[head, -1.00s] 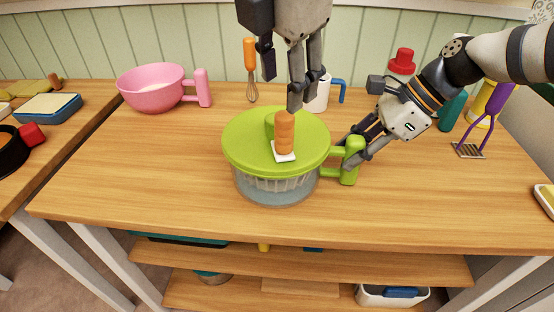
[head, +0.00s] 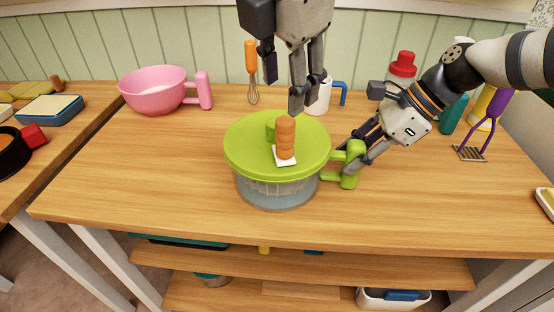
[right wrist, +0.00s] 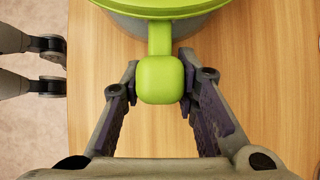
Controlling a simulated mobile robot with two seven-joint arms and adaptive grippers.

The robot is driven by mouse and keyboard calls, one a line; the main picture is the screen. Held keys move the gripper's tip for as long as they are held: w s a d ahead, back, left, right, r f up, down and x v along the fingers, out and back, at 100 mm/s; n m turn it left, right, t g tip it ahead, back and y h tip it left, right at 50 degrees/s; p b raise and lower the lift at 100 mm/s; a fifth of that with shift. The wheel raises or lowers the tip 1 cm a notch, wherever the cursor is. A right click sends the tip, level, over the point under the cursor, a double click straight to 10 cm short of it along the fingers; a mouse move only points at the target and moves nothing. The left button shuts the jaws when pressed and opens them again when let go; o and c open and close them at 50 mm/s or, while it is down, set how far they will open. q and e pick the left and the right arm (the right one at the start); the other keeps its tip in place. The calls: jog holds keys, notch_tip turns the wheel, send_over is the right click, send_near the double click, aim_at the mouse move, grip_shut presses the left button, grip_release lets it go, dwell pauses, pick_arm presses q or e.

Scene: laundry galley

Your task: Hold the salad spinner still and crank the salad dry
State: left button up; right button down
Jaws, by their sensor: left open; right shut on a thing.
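The salad spinner has a green lid (head: 248,150) and a clear bowl (head: 275,193), and stands upright on the wooden table. An orange crank knob (head: 285,138) rises from the lid, with a white piece at its base. My right gripper (right wrist: 158,85) is shut on the green side handle (right wrist: 160,78) at the spinner's right, one finger on each side. The handle also shows in the head view (head: 352,172). My left gripper (head: 290,92) is open and empty, pointing down just above and behind the knob. The bowl's contents are unclear.
A pink bowl (head: 150,98), a whisk (head: 251,60), a white mug with a blue handle (head: 320,97) and a purple-handled masher (head: 484,125) stand along the back. The table's front and left are clear (head: 130,190).

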jog(key=shift+r, duration=0.1)
jog(key=shift+c, duration=0.5)
grip_release()
dwell(0.3)
jog(key=shift+v, duration=3.7)
jog(key=shift+d, duration=0.1)
jog(key=v, duration=1.2)
